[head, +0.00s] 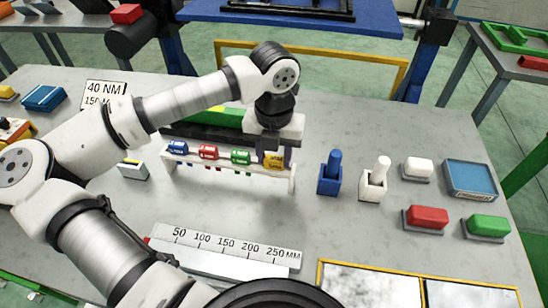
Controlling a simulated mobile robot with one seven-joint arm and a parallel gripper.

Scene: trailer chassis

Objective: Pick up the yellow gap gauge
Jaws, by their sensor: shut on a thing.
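The yellow gap gauge (274,160) is at the right end of a white rack (222,168). Blue, red and green gauges stand in the same rack to its left. My gripper (276,150) points down over the yellow gauge, with its fingers shut on the gauge's top. The gauge looks upright and still at the rack; I cannot tell whether it is raised at all. My gripper hides part of the rack's back.
Right of the rack are a blue holder (330,180), a white holder (373,186) and several coloured blocks. A ruler (225,250) lies in front. Bare table lies between rack and ruler.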

